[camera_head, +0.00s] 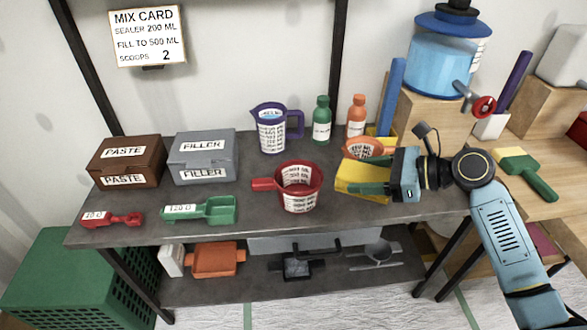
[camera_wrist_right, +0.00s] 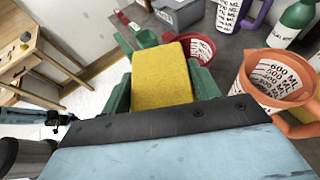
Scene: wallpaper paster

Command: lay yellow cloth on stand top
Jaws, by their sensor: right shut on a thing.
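The yellow cloth (camera_head: 358,172) looks like a thick folded block. My right gripper (camera_head: 372,188) comes in from the right and is shut on it, above the right part of the grey bench. In the right wrist view the cloth (camera_wrist_right: 161,77) sits between the two green fingers (camera_wrist_right: 162,88). A wooden stand (camera_head: 432,118) at the back right carries a blue dispenser (camera_head: 440,68) with a red tap. Another wooden block (camera_head: 552,95) stands farther right; I cannot tell which is the task's stand. My left gripper is not in view.
The grey bench (camera_head: 245,207) holds a red measuring cup (camera_head: 298,188), an orange jug (camera_head: 364,148) near my gripper, a purple jug (camera_head: 272,128), bottles, scoops and two labelled boxes. A green-handled brush (camera_head: 527,175) lies on the wooden table at right.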

